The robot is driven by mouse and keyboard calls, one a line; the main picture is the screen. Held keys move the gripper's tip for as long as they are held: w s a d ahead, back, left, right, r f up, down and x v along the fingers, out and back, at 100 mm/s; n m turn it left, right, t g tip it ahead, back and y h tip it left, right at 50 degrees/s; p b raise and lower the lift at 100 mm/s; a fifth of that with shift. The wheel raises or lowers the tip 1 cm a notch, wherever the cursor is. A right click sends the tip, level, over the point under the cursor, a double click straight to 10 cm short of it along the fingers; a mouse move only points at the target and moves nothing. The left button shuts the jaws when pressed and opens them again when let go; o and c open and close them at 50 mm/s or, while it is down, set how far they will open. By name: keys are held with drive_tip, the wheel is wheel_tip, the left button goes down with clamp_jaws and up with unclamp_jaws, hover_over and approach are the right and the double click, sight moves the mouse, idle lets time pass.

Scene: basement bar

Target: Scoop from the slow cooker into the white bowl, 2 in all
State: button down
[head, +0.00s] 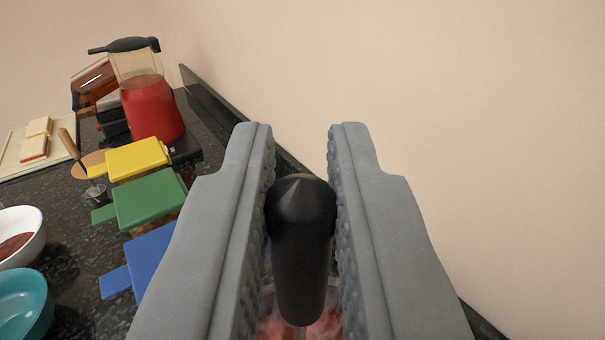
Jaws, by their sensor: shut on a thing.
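My gripper (300,150) is shut on a black handle (302,245), which stands between its two grey fingers. Below the handle, a glassy rim with red, chunky contents (325,327) shows in part. It may be the slow cooker, but most of it is hidden by my gripper and the frame edge. The white bowl (36,222) is at the left edge, cut off by the frame, with some dark red food (14,245) in it.
A teal bowl (42,290) stands just below the white one. Yellow (137,159), green (150,198) and blue (152,258) boards lie left of my gripper. A blender (150,105) with red contents and a tray (12,163) are behind. A bare wall rises at the right.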

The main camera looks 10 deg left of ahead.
sight(300, 335)
drive_tip(key=shift+f, duration=4.2)
drive_tip(key=shift+r, duration=0.15)
drive_tip(key=shift+r, duration=6.1)
